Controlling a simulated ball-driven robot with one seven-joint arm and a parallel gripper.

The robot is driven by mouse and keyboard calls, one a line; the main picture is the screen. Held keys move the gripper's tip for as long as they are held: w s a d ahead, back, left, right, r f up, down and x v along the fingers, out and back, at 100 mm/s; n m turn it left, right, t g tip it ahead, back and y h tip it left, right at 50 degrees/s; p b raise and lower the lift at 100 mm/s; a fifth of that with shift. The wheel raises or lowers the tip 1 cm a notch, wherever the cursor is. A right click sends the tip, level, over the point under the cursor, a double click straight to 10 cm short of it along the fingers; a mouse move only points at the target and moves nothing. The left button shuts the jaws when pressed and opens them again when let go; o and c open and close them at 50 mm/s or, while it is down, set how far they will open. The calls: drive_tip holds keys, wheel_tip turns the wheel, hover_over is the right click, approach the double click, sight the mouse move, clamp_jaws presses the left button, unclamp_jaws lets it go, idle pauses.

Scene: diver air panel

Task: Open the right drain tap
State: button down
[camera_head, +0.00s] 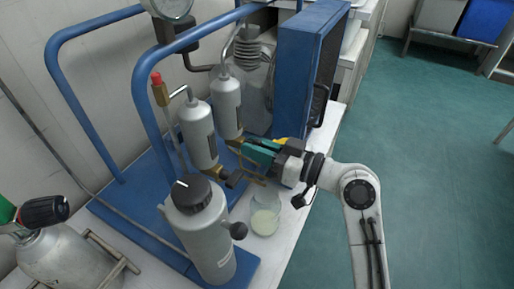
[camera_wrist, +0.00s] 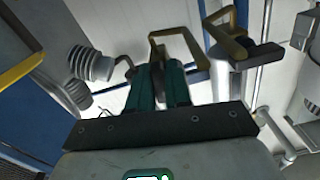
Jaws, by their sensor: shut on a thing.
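Two grey cylinders hang side by side on the blue frame, the right cylinder (camera_head: 227,106) and the left cylinder (camera_head: 198,134). Each has brass-coloured tap parts at its lower end. My gripper (camera_head: 250,151), with green fingers, is at the right drain tap, just below the right cylinder; the fingers and arm hide much of this tap.
A glass jar (camera_head: 265,218) with pale liquid stands on the white bench below the taps. A large grey canister (camera_head: 207,235) with a black cap stands in front. A blue box (camera_head: 308,62) rises behind my gripper.

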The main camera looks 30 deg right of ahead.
drive_tip(key=shift+f, duration=0.1)
drive_tip(key=c, duration=1.1)
unclamp_jaws()
drive_tip(key=shift+c, duration=0.2)
drive_tip(key=p+v, duration=0.1)
drive_tip(key=v, duration=1)
drive_tip(key=shift+w, duration=0.1)
